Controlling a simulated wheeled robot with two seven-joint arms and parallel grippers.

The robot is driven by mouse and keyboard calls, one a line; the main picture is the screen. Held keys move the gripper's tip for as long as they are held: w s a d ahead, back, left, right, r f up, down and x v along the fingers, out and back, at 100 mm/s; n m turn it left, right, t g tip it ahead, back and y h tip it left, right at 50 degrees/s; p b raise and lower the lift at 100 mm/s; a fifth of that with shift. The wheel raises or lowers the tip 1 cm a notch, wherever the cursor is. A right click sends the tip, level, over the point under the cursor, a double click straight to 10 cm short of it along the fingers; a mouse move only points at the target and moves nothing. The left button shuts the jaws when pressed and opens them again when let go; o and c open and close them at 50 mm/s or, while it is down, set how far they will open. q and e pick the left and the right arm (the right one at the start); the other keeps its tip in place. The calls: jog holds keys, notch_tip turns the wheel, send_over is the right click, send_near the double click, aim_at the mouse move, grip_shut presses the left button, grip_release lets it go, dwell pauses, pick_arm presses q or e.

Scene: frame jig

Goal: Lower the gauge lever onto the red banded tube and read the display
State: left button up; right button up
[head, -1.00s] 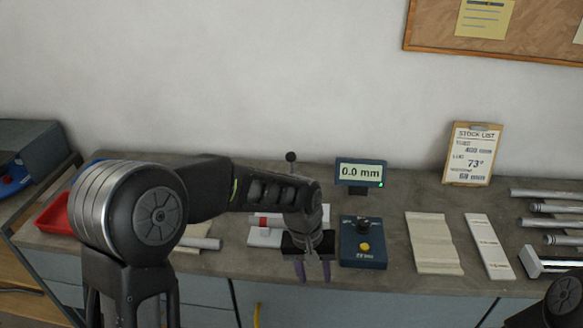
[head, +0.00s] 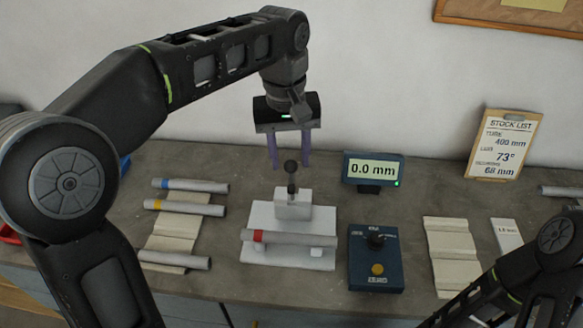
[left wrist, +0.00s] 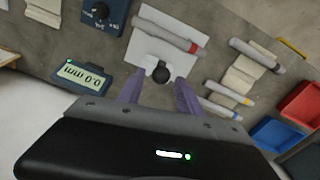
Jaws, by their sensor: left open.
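The red banded tube (head: 290,239) lies across supports on the white gauge base (head: 262,215); it also shows in the left wrist view (left wrist: 165,38). Behind it stands a white block (head: 293,208) with the gauge lever (head: 291,180), dark and standing up, topped by a round black knob. The knob shows in the left wrist view (left wrist: 161,74) between the finger tips. My left gripper (head: 290,165) is open, fingers pointing down at the knob; contact cannot be told. The display (head: 374,169) reads 0.0 mm. My right gripper is out of view.
A blue control box (head: 376,262) with a dark knob and yellow button sits right of the gauge. Several banded tubes (head: 190,186) lie on a rack at left. A beige grooved rack (head: 455,258) and a stock list clipboard (head: 505,148) are at right.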

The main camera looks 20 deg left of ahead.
aim_at(292, 180)
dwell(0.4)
pick_arm(q)
jog(key=shift+f+b, duration=0.5)
jog(key=shift+f, duration=0.8)
jog(key=shift+d+f+p, duration=0.2)
jog(key=shift+f+p, duration=0.3)
jog(key=shift+f, duration=2.05)
jog(key=shift+c, duration=0.4)
